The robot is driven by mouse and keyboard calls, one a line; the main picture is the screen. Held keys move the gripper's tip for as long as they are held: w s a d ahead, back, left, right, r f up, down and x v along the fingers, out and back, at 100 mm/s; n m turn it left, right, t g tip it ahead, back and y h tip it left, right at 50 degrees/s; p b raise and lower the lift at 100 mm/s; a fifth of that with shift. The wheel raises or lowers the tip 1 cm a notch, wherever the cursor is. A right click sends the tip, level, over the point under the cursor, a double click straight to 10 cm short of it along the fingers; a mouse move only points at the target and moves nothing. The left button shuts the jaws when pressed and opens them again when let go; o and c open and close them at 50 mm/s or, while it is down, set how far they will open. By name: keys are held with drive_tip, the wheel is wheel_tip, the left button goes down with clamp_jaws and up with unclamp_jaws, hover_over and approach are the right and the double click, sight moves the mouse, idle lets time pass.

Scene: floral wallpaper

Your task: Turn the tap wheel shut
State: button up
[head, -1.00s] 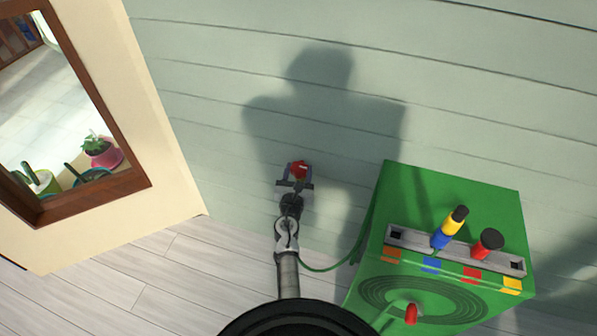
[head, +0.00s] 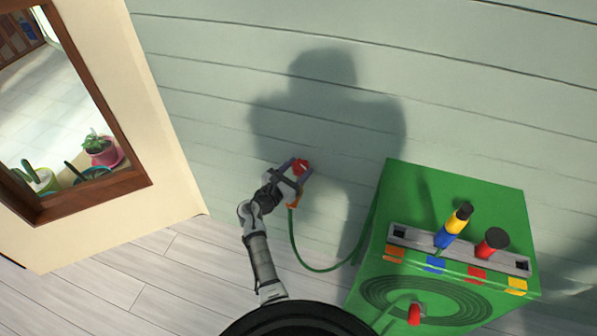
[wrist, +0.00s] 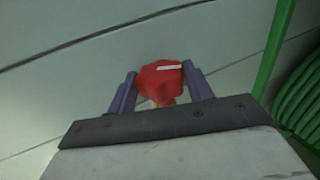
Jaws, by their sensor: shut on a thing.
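The red tap wheel (head: 301,167) sits low on the pale green wall, with a white mark on its face. It also shows in the wrist view (wrist: 163,80), between the two purple-grey fingers. My gripper (head: 293,170) is shut on the wheel, with a finger on each side of it; it also shows in the wrist view (wrist: 160,88). Most of the tap body is hidden behind the gripper.
A green box (head: 400,215) stands to the right, with coiled hose on its front, a red handle (head: 414,314), and yellow-blue (head: 453,226) and red-black (head: 492,243) pieces on top. A framed opening (head: 130,182) is at the left. The wooden floor (head: 185,270) between is clear.

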drive_tip(key=m+g+h, duration=0.1)
drive_tip(key=m+g+h+b, duration=0.1)
drive_tip(key=g, duration=0.1)
drive_tip(key=m+g+h+b, duration=0.1)
drive_tip(key=h, duration=0.1)
drive_tip(key=shift+w+a+m, duration=0.25)
drive_tip(key=shift+w+m, duration=0.1)
drive_tip(key=shift+m, duration=0.05)
drive_tip(key=m+g+h+b, duration=0.1)
drive_tip(key=g, duration=0.1)
drive_tip(key=m+g+h+b, duration=0.1)
drive_tip(key=g+b, duration=0.1)
drive_tip(key=shift+w+f+m, duration=0.15)
drive_tip(key=shift+m, duration=0.25)
drive_tip(key=m+g+b, duration=0.2)
drive_tip(key=g+b, duration=0.1)
drive_tip(key=shift+w+g+h, duration=0.15)
drive_tip(key=shift+g+h, duration=0.15)
drive_tip(key=shift+h, duration=0.1)
drive_tip(key=m+g+b, duration=0.2)
drive_tip(key=g, duration=0.1)
drive_tip(key=shift+m+g+b, duration=0.3)
drive_tip(key=shift+g+b, duration=0.1)
drive_tip(key=shift+b, duration=0.05)
drive_tip(key=o, duration=1)
drive_tip(key=shift+d+r, duration=0.1)
drive_tip(key=shift+r, duration=0.1)
drive_tip(key=shift+r+t+p, duration=0.15)
drive_tip(key=shift+t+p, duration=0.25)
drive_tip(key=shift+p, duration=0.1)
